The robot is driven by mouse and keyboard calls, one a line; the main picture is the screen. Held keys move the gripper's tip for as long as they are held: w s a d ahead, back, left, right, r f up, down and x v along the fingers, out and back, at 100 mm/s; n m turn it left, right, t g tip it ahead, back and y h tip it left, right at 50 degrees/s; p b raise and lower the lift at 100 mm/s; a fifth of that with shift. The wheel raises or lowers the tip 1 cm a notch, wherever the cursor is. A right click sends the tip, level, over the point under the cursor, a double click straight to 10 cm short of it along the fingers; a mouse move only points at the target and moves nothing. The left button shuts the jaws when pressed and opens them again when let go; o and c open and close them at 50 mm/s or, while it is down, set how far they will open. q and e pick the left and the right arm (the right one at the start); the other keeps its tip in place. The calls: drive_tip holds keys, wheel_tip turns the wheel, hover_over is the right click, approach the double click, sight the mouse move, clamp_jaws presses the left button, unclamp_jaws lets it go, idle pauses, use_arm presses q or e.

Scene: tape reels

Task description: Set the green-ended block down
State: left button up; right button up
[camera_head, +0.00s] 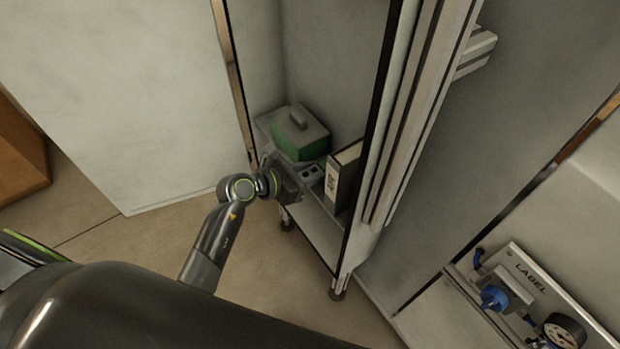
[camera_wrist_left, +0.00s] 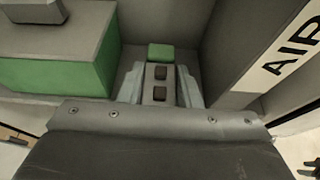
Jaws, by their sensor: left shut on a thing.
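The green-ended block (camera_wrist_left: 160,72) is a narrow grey piece with two dark square recesses on top and a green far end. In the left wrist view it lies between the two fingers of my left gripper (camera_wrist_left: 160,90), which is shut on it. In the head view the block (camera_head: 313,172) is small and partly hidden by my left gripper (camera_head: 306,178), which reaches into the cabinet at shelf height. I cannot tell whether the block's underside touches the shelf (camera_head: 322,235). My right gripper is not in view.
A green box with a grey handled lid (camera_head: 299,136) stands just left of and behind the block. A binder with a white label (camera_head: 343,176) stands close on the right. The cabinet's side walls leave a narrow space. A gauge panel (camera_head: 530,290) is at lower right.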

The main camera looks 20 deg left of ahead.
use_arm(q)
drive_tip(key=shift+f, duration=1.15)
drive_tip(key=shift+f, duration=0.1)
drive_tip(key=o, duration=1.1)
drive_tip(key=shift+r, duration=0.2)
drive_tip(key=v, duration=1.2)
